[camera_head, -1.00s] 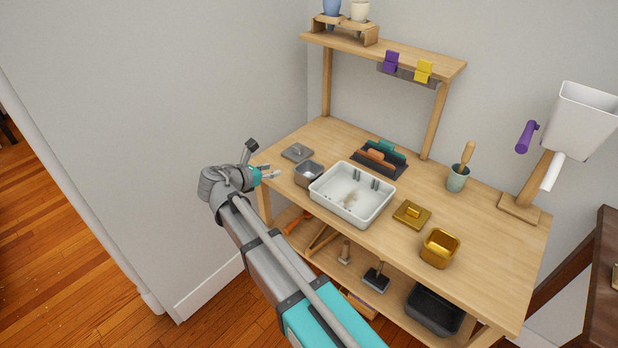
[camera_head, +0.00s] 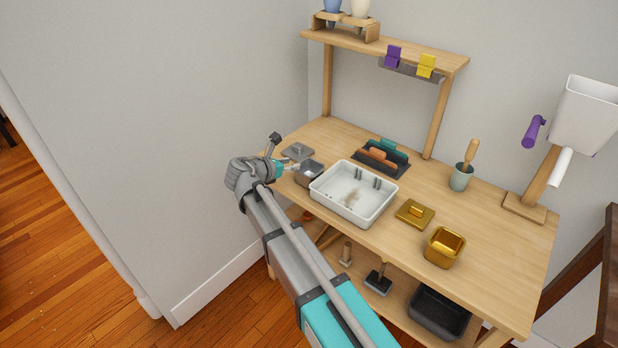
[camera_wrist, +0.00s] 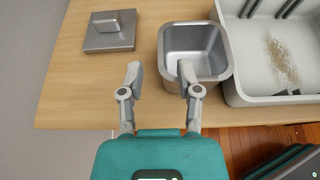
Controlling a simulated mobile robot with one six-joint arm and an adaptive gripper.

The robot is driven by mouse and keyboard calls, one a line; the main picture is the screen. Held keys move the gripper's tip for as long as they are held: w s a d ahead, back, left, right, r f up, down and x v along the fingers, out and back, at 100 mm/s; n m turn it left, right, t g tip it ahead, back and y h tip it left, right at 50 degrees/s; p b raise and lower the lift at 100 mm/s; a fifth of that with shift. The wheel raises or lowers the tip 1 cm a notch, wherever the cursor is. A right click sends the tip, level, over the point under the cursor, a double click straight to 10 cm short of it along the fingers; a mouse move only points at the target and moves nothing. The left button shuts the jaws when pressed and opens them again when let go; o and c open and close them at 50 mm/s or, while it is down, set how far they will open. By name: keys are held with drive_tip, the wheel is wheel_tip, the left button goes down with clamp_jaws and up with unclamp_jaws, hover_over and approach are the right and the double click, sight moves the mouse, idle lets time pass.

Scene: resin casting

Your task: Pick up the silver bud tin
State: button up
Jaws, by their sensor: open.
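The silver bud tin (camera_wrist: 208,78) is an open, square, empty metal tin at the table's near left edge. In the head view the tin (camera_head: 310,173) is partly hidden by my gripper. I cannot tell whether the right finger touches the tin. My gripper (camera_head: 292,165) also shows in the head view at the tin's left. A silver lid with a block handle (camera_wrist: 110,30) lies left of the tin.
A white tray (camera_head: 325,198) with some crumbs stands close to the tin's right. A gold lid (camera_head: 415,214) and gold tin (camera_head: 444,247) are farther right. A dark holder with orange and teal pieces (camera_head: 382,158) stands behind. Bare table lies between lid and tin.

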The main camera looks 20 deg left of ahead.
sight(301, 163)
drive_tip(key=b+x, duration=0.1)
drive_tip(key=x, duration=0.1)
drive_tip(key=b+x, duration=0.1)
drive_tip(key=x, duration=0.1)
drive_tip(key=shift+s+d+f, duration=0.1)
drive_tip(key=shift+f, duration=0.2)
drive_tip(key=shift+w+d+f, duration=0.15)
drive_tip(key=shift+w+d, duration=0.1)
drive_tip(key=shift+w, duration=0.25)
drive_tip(key=shift+c, duration=0.2)
clamp_jaws()
